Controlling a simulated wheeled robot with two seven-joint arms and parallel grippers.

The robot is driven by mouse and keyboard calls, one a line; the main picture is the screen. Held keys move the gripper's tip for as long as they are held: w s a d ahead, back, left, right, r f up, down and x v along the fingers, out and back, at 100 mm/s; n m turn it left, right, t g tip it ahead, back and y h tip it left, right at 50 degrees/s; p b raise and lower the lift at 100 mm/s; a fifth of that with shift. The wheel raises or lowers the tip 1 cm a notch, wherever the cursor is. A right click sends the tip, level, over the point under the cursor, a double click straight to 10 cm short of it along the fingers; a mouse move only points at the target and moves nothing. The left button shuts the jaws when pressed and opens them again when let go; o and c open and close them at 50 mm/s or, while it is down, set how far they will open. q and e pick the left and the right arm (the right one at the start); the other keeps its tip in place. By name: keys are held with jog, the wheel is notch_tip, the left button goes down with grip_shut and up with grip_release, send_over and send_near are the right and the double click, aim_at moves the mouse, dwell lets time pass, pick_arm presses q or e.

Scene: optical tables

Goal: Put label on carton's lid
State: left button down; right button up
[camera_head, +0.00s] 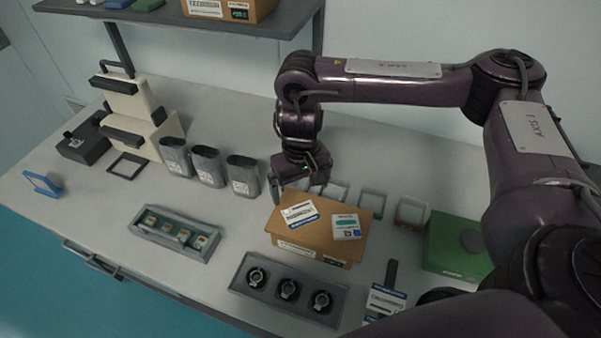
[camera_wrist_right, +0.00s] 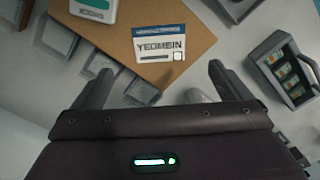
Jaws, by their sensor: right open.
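The brown carton (camera_head: 318,240) stands closed near the middle of the table. A white and blue label (camera_head: 299,213) lies on the left part of its lid, slightly skewed; it also shows in the right wrist view (camera_wrist_right: 160,42). A second white item with a teal mark (camera_head: 346,227) lies on the right part of the lid and is cut off in the wrist view (camera_wrist_right: 94,10). My right gripper (camera_head: 294,194) is above the carton's back left edge, fingers apart. In the wrist view the open gripper (camera_wrist_right: 160,78) has nothing between its fingertips. My left gripper is out of view.
Several grey bins (camera_head: 207,166) stand left of the carton. A tray with dark round parts (camera_head: 240,282) and a tray with small cards (camera_head: 168,245) lie in front. A green box (camera_head: 455,246) is at the right. Another label (camera_head: 385,300) lies front right.

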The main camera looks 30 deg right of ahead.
notch_tip(320, 180, up, 3)
jog(key=shift+w+f, duration=0.1)
jog(key=shift+w, duration=0.05)
dwell(0.6)
